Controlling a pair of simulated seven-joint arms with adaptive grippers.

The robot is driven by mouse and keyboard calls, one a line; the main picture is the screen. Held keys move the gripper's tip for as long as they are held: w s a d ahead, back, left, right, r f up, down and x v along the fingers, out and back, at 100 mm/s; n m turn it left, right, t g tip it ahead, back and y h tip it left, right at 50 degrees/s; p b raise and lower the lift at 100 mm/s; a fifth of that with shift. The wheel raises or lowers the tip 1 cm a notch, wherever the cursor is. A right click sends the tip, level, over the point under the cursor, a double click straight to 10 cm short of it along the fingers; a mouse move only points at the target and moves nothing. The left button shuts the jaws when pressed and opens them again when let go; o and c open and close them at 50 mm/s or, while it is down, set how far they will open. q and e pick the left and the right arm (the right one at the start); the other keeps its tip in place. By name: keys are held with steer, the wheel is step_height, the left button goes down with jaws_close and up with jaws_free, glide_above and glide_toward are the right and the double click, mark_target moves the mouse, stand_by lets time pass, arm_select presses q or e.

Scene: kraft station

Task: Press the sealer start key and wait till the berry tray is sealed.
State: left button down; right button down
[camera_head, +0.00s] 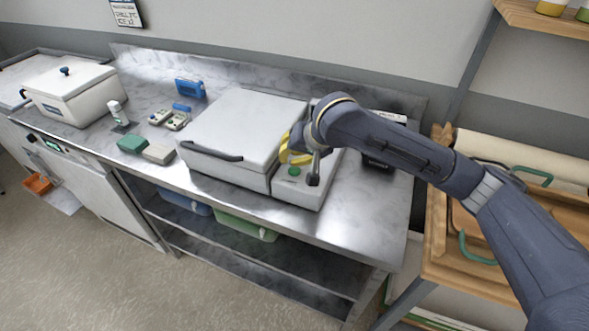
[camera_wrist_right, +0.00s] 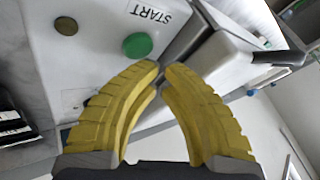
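The sealer (camera_head: 235,125) is a pale grey box on the steel counter, with its lid down and a dark handle (camera_head: 212,153) at the front. Its green start key (camera_head: 294,171) is on the panel at its right side; in the right wrist view the key (camera_wrist_right: 137,45) lies beside a START label (camera_wrist_right: 147,11). My right gripper (camera_head: 284,150) is over the panel, near the key. In the wrist view its yellow fingertips (camera_wrist_right: 161,67) are nearly together with nothing between them, and the key shows just past them, uncovered. No berry tray is visible. My left gripper is out of view.
A white lidded box (camera_head: 75,98) stands at the left. Green (camera_head: 132,145) and grey (camera_head: 158,154) blocks and a blue device (camera_head: 190,88) lie left of the sealer. A dark container (camera_head: 377,162) is partly behind my right arm. A wooden rack (camera_head: 480,262) stands at right.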

steer(key=shift+f, duration=0.85)
stand_by(0.8)
steer(key=shift+r, duration=0.9)
steer(key=shift+r, duration=0.1)
steer(key=shift+r, duration=2.45)
